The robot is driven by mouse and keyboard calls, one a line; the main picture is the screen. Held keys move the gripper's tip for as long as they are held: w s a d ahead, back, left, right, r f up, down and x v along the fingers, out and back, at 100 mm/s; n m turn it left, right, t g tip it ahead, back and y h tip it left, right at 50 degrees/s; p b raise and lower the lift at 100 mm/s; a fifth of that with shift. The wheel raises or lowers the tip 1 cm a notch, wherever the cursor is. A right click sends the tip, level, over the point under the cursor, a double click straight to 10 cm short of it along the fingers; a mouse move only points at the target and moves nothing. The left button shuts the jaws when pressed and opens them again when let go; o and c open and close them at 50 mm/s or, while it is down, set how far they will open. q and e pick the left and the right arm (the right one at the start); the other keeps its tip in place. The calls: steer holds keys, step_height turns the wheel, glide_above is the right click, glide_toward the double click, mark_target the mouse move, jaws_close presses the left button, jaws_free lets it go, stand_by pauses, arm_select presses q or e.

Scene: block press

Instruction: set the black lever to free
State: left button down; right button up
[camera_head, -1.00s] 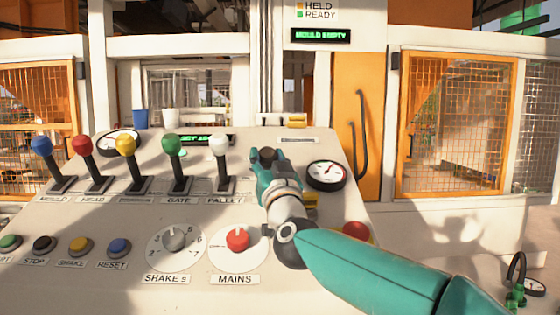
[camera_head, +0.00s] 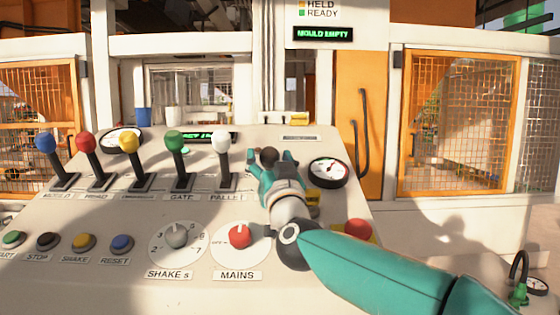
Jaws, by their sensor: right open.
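The black lever's round knob (camera_head: 268,155) shows at the right end of the lever row on the sloping control panel (camera_head: 120,215). Its shaft and label are hidden behind my right gripper, so I cannot read its setting. My right gripper (camera_head: 270,158) is open, with one teal finger to the left of the knob and one to the right. I cannot tell whether either finger touches it. My left gripper is not in view.
The white lever (camera_head: 221,150) stands close to the left of my gripper, with green, yellow, red and blue levers beyond. A gauge (camera_head: 328,171) is close on the right. The red mains knob (camera_head: 239,236) and a red button (camera_head: 358,229) lie nearer.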

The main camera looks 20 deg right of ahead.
steer(key=shift+s, duration=0.15)
steer(key=shift+s+a+f, duration=0.15)
steer(key=shift+s+f, duration=0.1)
steer(key=shift+s, duration=0.3)
steer(key=v, duration=1)
steer(key=shift+s+f, duration=0.15)
steer(key=shift+s, duration=0.05)
